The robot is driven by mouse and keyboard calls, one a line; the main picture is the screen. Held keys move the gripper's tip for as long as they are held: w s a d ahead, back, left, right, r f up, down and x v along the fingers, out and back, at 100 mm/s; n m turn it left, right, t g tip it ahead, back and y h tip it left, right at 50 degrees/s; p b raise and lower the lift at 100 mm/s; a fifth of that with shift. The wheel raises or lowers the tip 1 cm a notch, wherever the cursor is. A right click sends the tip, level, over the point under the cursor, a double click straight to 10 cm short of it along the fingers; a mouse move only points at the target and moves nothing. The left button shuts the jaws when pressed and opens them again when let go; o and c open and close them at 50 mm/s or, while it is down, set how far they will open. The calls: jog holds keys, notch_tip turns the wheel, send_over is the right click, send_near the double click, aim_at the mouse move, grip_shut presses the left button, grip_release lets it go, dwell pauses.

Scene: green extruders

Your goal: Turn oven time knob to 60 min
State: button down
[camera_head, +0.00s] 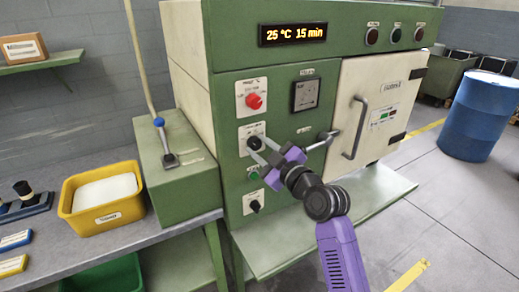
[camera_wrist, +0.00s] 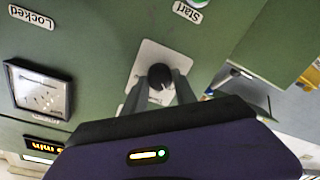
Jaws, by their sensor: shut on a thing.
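The green oven panel carries a black time knob (camera_head: 254,142) on a white plate, below a red knob (camera_head: 254,101). My gripper (camera_head: 260,150) reaches it from the lower right and is shut on it. In the wrist view the dark round knob (camera_wrist: 160,75) sits between the two fingers of my gripper (camera_wrist: 160,88); its pointer and scale are too small or hidden to read. The oven display (camera_head: 292,34) reads 25 °C 15 min.
A green button (camera_head: 254,175) and another black knob (camera_head: 256,206) lie just below. The oven door (camera_head: 378,110) with its handle (camera_head: 356,128) is to the right. A yellow bin (camera_head: 101,220) stands on the bench at left. A green shelf (camera_head: 330,232) juts out below the oven.

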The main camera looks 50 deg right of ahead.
jog(key=m, duration=0.5)
jog(key=shift+f+m, duration=0.1)
jog(key=shift+m, duration=0.3)
jog(key=m+h+p, duration=0.1)
jog(key=m, duration=0.4)
jog(key=shift+m, duration=0.4)
jog(key=m+p, duration=0.4)
jog(key=m, duration=0.1)
jog(key=shift+m+h, duration=0.4)
jog(key=m+p, duration=0.3)
jog(key=shift+m+h, duration=0.3)
jog(key=shift+m+p, duration=0.9)
jog(key=shift+f+m, duration=0.15)
jog(key=shift+m, duration=0.15)
jog(key=c, duration=1)
grip_release()
